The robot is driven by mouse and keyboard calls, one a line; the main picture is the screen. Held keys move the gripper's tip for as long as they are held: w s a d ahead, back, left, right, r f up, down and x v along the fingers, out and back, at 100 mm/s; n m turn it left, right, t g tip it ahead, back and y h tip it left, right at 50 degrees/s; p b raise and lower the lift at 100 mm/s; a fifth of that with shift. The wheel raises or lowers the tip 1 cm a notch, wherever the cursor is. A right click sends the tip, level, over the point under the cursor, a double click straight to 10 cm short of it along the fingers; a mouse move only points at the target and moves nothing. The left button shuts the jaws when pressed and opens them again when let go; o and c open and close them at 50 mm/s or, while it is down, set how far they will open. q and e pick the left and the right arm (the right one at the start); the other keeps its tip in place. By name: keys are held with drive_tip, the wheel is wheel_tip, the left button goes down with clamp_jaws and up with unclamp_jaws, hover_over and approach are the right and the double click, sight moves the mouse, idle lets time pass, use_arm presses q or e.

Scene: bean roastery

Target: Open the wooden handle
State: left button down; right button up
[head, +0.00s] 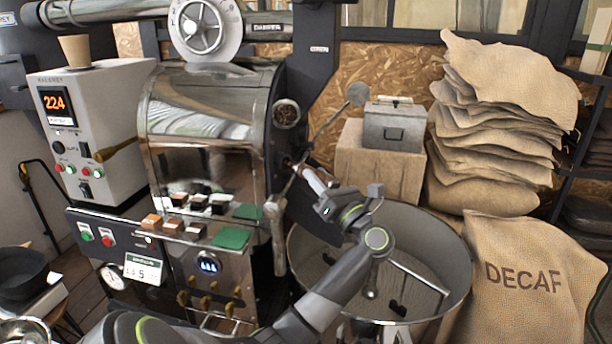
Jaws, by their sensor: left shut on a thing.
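A wooden handle (313,179) sticks out from the front of the steel roaster drum (205,125), near the middle of the head view. My left gripper (321,190) is shut on this handle; its fingers and wrist hide the handle's near end. My left arm reaches up to it from the bottom of the view, passing in front of the cooling tray's left side. My right gripper is not in view.
The round cooling tray (455,285) stands below and right of my wrist, with a stirring arm inside. A grey metal box (394,125) sits on a wooden block behind. Sacks (495,150) are piled at right, above a DECAF sack (530,290). A control box (95,125) stands at left.

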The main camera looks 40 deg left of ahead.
sight(336, 184)
use_arm(q)
drive_tip(key=d+b, duration=0.1)
drive_tip(key=d, duration=0.4)
drive_tip(key=shift+d+r, duration=0.15)
drive_tip(key=shift+d, duration=0.15)
drive_tip(key=c, duration=1.1)
unclamp_jaws()
